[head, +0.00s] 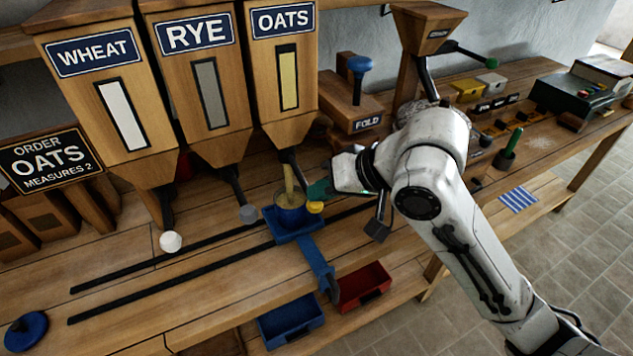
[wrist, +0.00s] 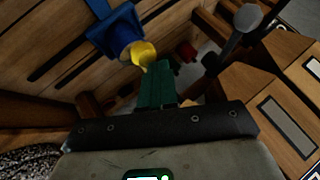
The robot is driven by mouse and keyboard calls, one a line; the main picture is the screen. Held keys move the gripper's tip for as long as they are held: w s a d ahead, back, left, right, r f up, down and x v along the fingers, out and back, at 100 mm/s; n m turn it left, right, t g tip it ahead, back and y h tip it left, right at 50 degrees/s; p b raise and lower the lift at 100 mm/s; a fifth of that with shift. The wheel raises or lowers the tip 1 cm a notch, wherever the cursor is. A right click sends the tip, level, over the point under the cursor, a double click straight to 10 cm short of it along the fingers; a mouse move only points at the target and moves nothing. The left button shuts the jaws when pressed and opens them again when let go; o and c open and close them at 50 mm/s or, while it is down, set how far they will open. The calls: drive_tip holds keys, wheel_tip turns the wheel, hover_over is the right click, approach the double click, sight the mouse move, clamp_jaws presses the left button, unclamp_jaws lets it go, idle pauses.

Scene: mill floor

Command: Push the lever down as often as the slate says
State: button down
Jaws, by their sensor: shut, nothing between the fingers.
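The slate (head: 50,160) reads "ORDER OATS MEASURES 2". The OATS hopper (head: 284,75) stands right of the WHEAT and RYE hoppers. The yellow knob (head: 315,207) of the oats lever is low, beside the blue cup. My gripper (head: 318,189) is shut and empty, its green fingers right at the yellow knob; I cannot tell if they touch. In the wrist view the fingers (wrist: 157,85) point at the yellow knob (wrist: 143,54). A pale yellow stream (head: 289,179) runs from the oats spout into the blue cup (head: 291,211).
The cup stands on a blue carrier (head: 318,262) over dark rails. The wheat lever's white knob (head: 171,242) and the rye lever's grey knob (head: 249,214) are to the left. Blue (head: 291,323) and red (head: 364,287) trays lie below. A FOLD block (head: 351,103) stands behind my arm.

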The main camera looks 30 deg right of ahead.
idle(0.6)
drive_tip(key=shift+r+p, duration=2.85)
drive_tip(key=shift+r, duration=0.15)
wheel_tip(320, 180, up, 5)
drive_tip(key=p, duration=0.4)
